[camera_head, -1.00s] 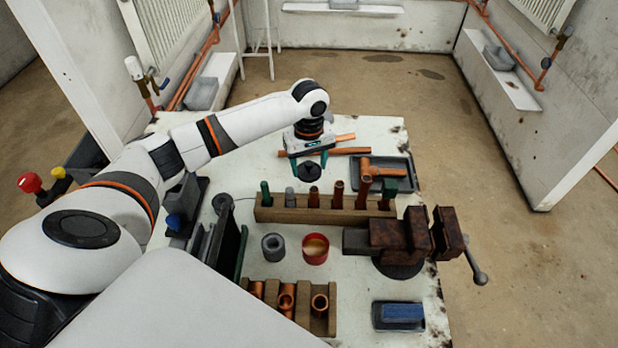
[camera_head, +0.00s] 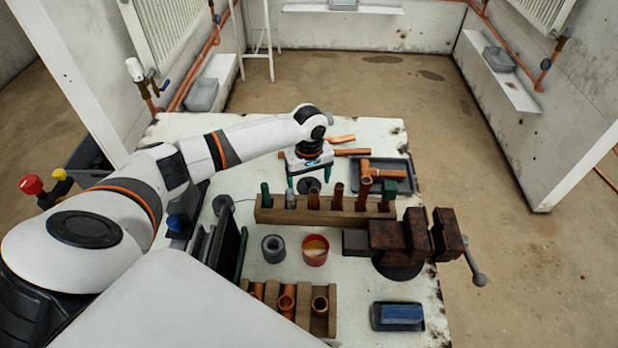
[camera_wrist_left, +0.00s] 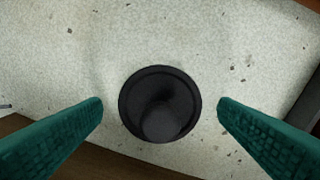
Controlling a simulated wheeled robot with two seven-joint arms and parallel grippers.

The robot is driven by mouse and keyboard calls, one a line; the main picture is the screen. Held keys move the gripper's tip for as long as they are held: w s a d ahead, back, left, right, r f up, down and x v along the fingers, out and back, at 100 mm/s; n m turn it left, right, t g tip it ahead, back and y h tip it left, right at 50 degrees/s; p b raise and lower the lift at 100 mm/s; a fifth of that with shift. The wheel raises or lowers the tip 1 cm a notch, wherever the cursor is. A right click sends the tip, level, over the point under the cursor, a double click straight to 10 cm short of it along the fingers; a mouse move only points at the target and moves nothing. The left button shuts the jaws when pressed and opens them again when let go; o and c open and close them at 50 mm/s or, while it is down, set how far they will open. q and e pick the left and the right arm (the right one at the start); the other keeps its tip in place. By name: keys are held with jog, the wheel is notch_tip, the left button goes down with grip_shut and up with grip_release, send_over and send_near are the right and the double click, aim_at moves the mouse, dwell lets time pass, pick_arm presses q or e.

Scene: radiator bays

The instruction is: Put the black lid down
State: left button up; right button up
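The black lid (camera_head: 309,186) is a small round disc with a knob, lying on the white bench top behind the wooden rack. In the left wrist view the lid (camera_wrist_left: 160,103) lies between my two green fingers, with a clear gap on each side. My left gripper (camera_head: 309,181) is open around the lid, pointing down and not touching it. An open red tin (camera_head: 315,249) with yellowish contents stands in front of the rack. My right gripper is not in view.
The long wooden rack (camera_head: 330,217) with upright copper and green pieces stands just in front of the lid. Copper pipes (camera_head: 352,152) lie behind, and a dark tray (camera_head: 390,184) lies to the right. A rusty vise (camera_head: 402,238) stands at the bench's right.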

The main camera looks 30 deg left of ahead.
aim_at(309, 179)
pick_arm(q)
notch_tip(309, 179, up, 12)
jog(key=shift+r, duration=0.15)
dwell(0.6)
dwell(0.4)
